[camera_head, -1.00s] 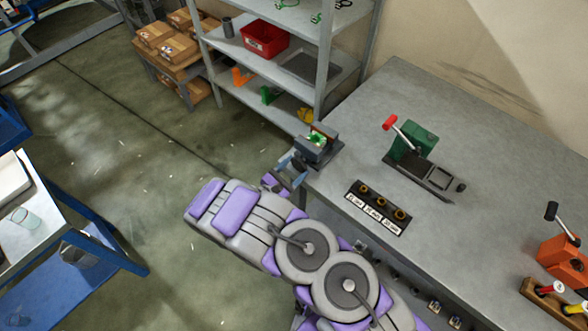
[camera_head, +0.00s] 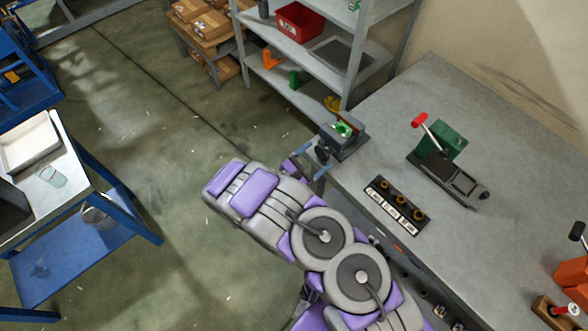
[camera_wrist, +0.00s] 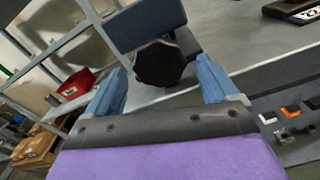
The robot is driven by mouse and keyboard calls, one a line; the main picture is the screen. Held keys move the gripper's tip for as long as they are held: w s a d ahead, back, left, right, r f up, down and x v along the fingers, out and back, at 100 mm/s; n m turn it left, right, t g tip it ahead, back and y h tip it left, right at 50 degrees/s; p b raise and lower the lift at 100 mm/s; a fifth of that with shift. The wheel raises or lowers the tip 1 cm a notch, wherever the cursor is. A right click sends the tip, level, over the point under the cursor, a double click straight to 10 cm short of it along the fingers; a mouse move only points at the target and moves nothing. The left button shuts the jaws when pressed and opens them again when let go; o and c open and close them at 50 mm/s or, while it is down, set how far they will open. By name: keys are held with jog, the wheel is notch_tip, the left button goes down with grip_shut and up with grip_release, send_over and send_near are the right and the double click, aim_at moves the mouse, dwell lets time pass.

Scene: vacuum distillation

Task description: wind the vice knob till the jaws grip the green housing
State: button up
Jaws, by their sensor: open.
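The small grey vice (camera_head: 345,147) stands at the left corner of the grey bench. The green housing (camera_head: 344,129) sits between its jaws in the head view; whether the jaws touch it I cannot tell. The dark round vice knob (camera_wrist: 158,63) faces me in the wrist view, below the blue-grey vice body (camera_wrist: 145,22), which hides the housing there. My gripper (camera_wrist: 160,72) is open, with its blue fingers on either side of the knob and gaps showing at both sides. In the head view my gripper (camera_head: 308,166) is just beside the vice, off the bench edge.
On the bench (camera_head: 480,140) are a green press with a red handle (camera_head: 440,140), a labelled block with brass fittings (camera_head: 397,205) and an orange device (camera_head: 573,275). Shelves (camera_head: 310,75) stand behind the vice. A blue cart (camera_head: 95,255) is at left, with open floor between.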

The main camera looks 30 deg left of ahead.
jog(key=p+v, duration=0.2)
jog(key=v, duration=1.4)
jog(key=shift+s+a, duration=0.3)
jog(key=shift+f, duration=0.15)
